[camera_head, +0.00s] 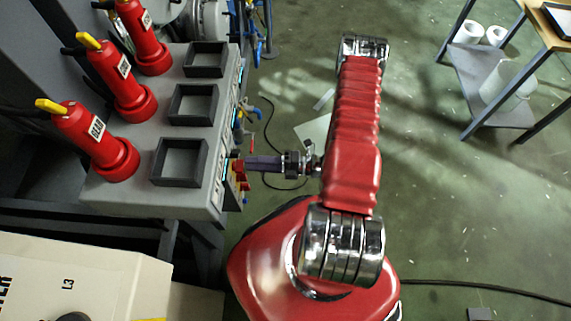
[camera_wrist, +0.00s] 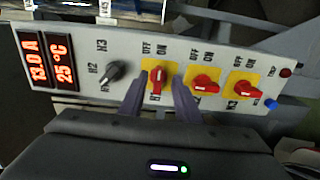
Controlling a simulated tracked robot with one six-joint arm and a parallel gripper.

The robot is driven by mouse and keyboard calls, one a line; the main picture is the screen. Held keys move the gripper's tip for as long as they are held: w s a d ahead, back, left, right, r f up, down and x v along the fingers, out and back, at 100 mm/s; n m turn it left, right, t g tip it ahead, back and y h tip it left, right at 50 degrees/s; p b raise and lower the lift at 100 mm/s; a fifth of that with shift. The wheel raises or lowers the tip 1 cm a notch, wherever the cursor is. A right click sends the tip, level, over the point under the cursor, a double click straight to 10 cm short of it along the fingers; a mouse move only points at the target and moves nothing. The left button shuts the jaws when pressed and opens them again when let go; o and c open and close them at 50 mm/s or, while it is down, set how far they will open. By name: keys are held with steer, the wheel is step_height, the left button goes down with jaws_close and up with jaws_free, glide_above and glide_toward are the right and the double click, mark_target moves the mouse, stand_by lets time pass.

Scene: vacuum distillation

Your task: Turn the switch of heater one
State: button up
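The heater one switch (camera_wrist: 158,78) is a red knob on a yellow plate in the wrist view, with OFF and ON printed above it and a partly hidden H label below. Its handle runs roughly up and down the picture. My gripper (camera_wrist: 158,88) has its two purple-grey fingers apart, one on each side of this switch. I cannot tell whether they touch it. In the head view, my gripper (camera_head: 243,166) reaches left to the side panel of the grey bench (camera_head: 140,195), where the switch itself cannot be made out.
Two more red switches, H2 (camera_wrist: 205,83) and H3 (camera_wrist: 246,90), sit close on the right. A black selector knob (camera_wrist: 118,72) and a lit display (camera_wrist: 60,60) are on the left. Red cylinders (camera_head: 95,140) stand on the bench. A cable (camera_head: 480,288) crosses the floor.

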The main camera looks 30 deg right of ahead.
steer(key=v, duration=1.1)
stand_by(0.6)
